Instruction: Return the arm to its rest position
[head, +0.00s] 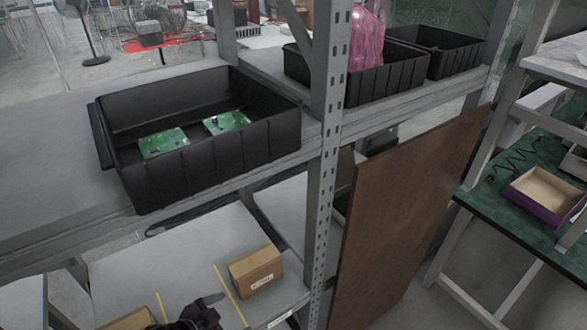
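Part of a dark gripper, which I take to be my left one (207,303), shows at the bottom edge, left of the middle. It is over the lower shelf, to the left of and below a small cardboard box (256,271), and looks apart from it. Most of the gripper and its arm is cut off by the frame, so I cannot tell whether it is open or shut. My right gripper is not in view. A black bin (215,157) on the upper shelf holds two green circuit boards (163,143).
A grey rack post (327,150) stands in the middle, with a brown panel (405,220) leaning beside it. More black bins (447,52) stand at the back right, one with a pink bag (368,38). A green-topped table (500,205) at right carries an open box (545,192).

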